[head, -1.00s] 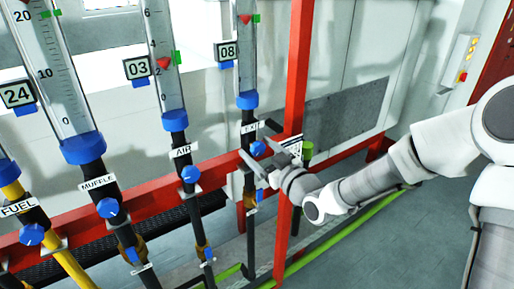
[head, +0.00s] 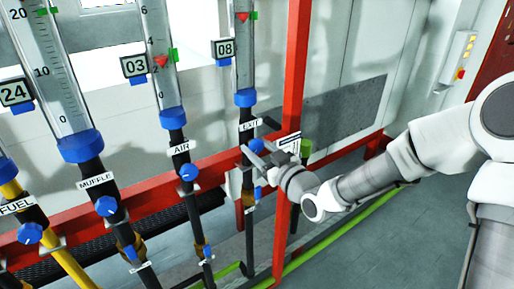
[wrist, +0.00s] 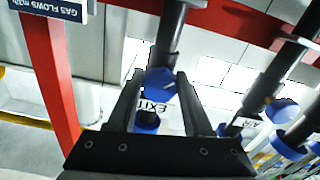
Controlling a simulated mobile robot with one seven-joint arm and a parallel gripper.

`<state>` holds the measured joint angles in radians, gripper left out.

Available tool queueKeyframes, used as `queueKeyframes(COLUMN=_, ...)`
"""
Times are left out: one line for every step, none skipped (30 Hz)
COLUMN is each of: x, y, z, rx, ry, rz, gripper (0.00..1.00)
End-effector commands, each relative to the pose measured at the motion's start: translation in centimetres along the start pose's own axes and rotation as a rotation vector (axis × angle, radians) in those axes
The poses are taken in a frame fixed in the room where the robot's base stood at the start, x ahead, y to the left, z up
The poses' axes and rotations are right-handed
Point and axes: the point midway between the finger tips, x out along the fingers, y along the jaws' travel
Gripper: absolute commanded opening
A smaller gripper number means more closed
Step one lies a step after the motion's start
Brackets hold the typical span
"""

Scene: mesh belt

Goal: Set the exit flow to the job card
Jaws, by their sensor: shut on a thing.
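The EXIT flow tube (head: 243,70) stands at the right of the row. Its red float (head: 243,16) is about level with the green marker (head: 254,15); its tag (head: 223,48) reads 08. Below it is the EXIT label (head: 250,124). My gripper (head: 255,153) is at the valve just below that label, shut on the blue EXIT knob, which is mostly hidden in the head view. In the wrist view the knob (wrist: 160,80) sits between the two fingers, with the EXIT label (wrist: 155,108) behind. The job card (head: 288,143) is on the red post; its heading, GAS FLOWS (wrist: 67,12), shows in the wrist view.
To the left are the AIR knob (head: 188,173), MUFFLE knob (head: 106,206) and FUEL knob (head: 30,233). The red post (head: 294,75) stands close right of my gripper. A red crossbar (head: 150,198) runs behind the pipes. Open floor (head: 400,245) lies at right.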

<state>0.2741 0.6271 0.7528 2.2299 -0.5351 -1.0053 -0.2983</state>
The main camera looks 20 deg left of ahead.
Motion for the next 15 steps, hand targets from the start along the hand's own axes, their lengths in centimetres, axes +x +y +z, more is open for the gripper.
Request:
queueKeyframes(x=0.0, y=0.01, z=0.02, rx=0.016, ry=0.0, rz=0.0, gripper=0.0)
queueKeyframes(x=0.0, y=0.01, z=0.03, rx=0.03, ry=0.0, rz=0.001, gripper=0.0)
queueKeyframes(x=0.0, y=0.02, z=0.04, rx=0.049, ry=0.0, rz=0.001, gripper=0.0)
queueKeyframes(x=-0.01, y=0.02, z=0.05, rx=0.067, ry=0.0, rz=0.001, gripper=0.0)
queueKeyframes(x=-0.01, y=0.03, z=0.06, rx=0.085, ry=-0.001, rz=0.001, gripper=0.0)
queueKeyframes(x=-0.01, y=0.03, z=0.07, rx=0.112, ry=-0.001, rz=0.001, gripper=0.0)
queueKeyframes(x=-0.01, y=0.02, z=0.07, rx=0.136, ry=-0.001, rz=0.001, gripper=0.0)
queueKeyframes(x=-0.01, y=0.01, z=0.06, rx=0.159, ry=-0.001, rz=0.001, gripper=0.0)
queueKeyframes(x=0.0, y=-0.01, z=0.05, rx=0.193, ry=0.0, rz=0.001, gripper=0.0)
queueKeyframes(x=0.0, y=-0.03, z=0.04, rx=0.219, ry=0.0, rz=0.001, gripper=0.0)
queueKeyframes(x=0.0, y=-0.04, z=0.03, rx=0.247, ry=0.0, rz=0.001, gripper=0.0)
queueKeyframes(x=0.0, y=-0.04, z=0.02, rx=0.284, ry=0.0, rz=0.001, gripper=0.0)
queueKeyframes(x=0.0, y=-0.04, z=0.01, rx=0.313, ry=0.0, rz=0.001, gripper=0.0)
queueKeyframes(x=0.0, y=-0.03, z=-0.01, rx=0.342, ry=0.0, rz=0.001, gripper=0.0)
queueKeyframes(x=0.0, y=-0.03, z=-0.03, rx=0.381, ry=0.0, rz=0.001, gripper=0.0)
